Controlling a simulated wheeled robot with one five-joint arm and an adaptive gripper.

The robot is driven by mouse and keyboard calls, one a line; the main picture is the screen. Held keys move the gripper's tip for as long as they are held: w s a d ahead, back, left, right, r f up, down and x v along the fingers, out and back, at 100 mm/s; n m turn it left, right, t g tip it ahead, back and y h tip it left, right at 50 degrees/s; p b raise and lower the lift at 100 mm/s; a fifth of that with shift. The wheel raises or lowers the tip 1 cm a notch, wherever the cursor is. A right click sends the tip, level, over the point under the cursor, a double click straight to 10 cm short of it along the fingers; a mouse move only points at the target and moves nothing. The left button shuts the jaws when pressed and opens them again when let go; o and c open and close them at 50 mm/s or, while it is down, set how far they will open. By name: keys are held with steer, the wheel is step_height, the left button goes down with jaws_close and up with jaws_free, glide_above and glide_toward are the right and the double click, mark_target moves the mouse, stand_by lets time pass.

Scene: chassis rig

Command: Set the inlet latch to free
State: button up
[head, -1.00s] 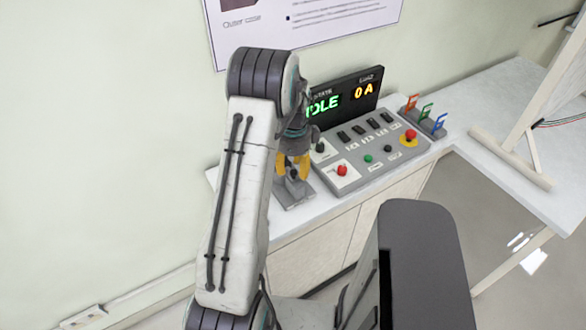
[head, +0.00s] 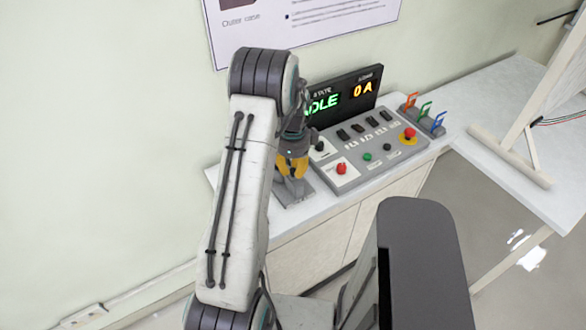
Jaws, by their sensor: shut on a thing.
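A small grey fixture (head: 294,194), which appears to be the inlet latch, stands on the white bench left of the control panel. My gripper (head: 292,172) points down over it, with its yellow fingers shut on the fixture's upper part, apparently its handle. The fingers and my arm hide most of that part. I cannot read the latch's setting or any marking on it.
The grey control panel (head: 345,178) with buttons and switches is close to my gripper's right. Its display (head: 345,100) shows partly hidden green letters and "0 A". Coloured tags (head: 424,112) stand farther right. A wall is behind.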

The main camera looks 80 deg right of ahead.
jaws_close()
steer(key=shift+s+a+f+b, duration=0.2)
steer(key=shift+s+a+b, duration=0.5)
steer(key=shift+a+b, duration=0.15)
steer(key=shift+s+a+r, duration=0.1)
steer(key=shift+s+a, duration=0.05)
steer(key=shift+a, duration=0.05)
steer(key=o, duration=0.8)
jaws_free()
steer(key=shift+r, duration=0.2)
step_height(320, 180, up, 12)
